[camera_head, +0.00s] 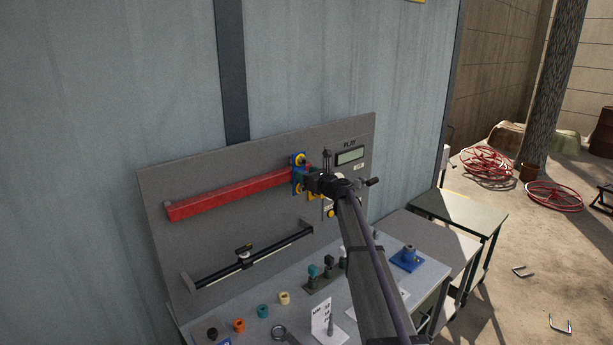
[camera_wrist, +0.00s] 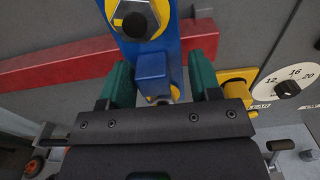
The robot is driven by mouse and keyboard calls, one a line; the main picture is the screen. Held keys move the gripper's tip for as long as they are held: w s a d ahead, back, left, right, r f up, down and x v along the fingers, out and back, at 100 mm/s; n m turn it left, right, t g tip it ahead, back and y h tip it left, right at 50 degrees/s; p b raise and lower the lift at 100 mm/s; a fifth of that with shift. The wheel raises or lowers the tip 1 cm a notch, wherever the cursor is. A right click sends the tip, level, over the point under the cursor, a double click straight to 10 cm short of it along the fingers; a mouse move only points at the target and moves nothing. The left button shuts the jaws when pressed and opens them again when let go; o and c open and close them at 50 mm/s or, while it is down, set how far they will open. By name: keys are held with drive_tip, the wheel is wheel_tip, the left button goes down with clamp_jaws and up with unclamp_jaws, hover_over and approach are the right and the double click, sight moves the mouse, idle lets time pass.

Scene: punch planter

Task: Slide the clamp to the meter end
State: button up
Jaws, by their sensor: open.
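A dark clamp-like slider (camera_head: 244,252) with a knob sits near the middle of a black rail (camera_head: 280,246) low on the grey panel. A meter (camera_head: 350,156) with a pale display is at the panel's upper right, under the word PLAY. A blue bracket (camera_head: 297,172) with yellow parts stands at the right end of a red bar (camera_head: 215,199). My gripper (camera_head: 309,179) is at this bracket, away from the slider. In the wrist view, the open teal fingers (camera_wrist: 160,78) straddle a blue block (camera_wrist: 153,68) on the bracket. Contact cannot be told.
A table below the panel holds orange (camera_head: 239,325), teal and cream rings, a white card (camera_head: 320,316) and a blue fixture (camera_head: 407,258). A numbered dial (camera_wrist: 287,87) is right of the bracket. My arm hides part of the table. Open floor lies at right.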

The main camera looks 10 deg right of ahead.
drive_tip(key=shift+a, duration=0.1)
drive_tip(key=v, duration=1.1)
idle(0.7)
